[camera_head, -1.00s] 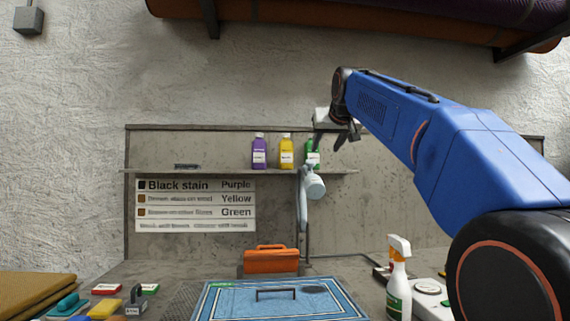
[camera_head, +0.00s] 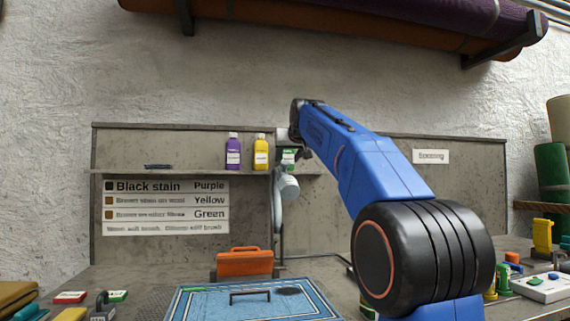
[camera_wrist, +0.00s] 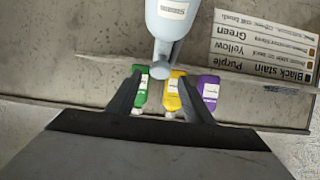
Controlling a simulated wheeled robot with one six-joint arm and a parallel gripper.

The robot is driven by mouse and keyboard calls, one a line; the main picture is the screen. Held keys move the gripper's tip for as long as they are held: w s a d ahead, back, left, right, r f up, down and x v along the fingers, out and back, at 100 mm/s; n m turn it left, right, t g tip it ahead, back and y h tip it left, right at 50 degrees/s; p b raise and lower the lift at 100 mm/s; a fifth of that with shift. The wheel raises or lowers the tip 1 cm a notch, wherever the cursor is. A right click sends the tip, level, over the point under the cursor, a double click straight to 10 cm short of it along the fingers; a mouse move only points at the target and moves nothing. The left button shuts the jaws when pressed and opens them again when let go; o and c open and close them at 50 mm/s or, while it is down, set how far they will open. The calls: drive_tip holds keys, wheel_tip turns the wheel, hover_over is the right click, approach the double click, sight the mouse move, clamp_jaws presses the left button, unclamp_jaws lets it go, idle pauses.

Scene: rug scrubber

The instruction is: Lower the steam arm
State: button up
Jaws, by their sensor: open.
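The steam arm is a pale blue-grey piece (camera_head: 287,187) hanging upright in front of the back panel, just below the shelf, on a thin grey post. In the wrist view its labelled body (camera_wrist: 173,18) fills the top middle, and its rounded end lies in line with the gap between my fingertips. My gripper (camera_head: 299,152) is at shelf height just above the steam arm, partly hidden by my wrist. In the wrist view my gripper (camera_wrist: 160,80) has its two dark fingers apart with nothing clasped. I cannot tell whether it touches the steam arm.
Purple (camera_head: 233,151), yellow (camera_head: 261,152) and green (camera_head: 288,158) bottles stand on the shelf (camera_head: 150,172) close to my gripper. An orange case (camera_head: 245,263) sits below. A blue rug panel with a handle (camera_head: 200,304) lies in front. A stain chart (camera_head: 165,208) hangs left.

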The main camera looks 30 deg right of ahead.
sight(285, 161)
drive_tip(key=shift+x, duration=2.55)
drive_tip(key=shift+c, duration=0.3)
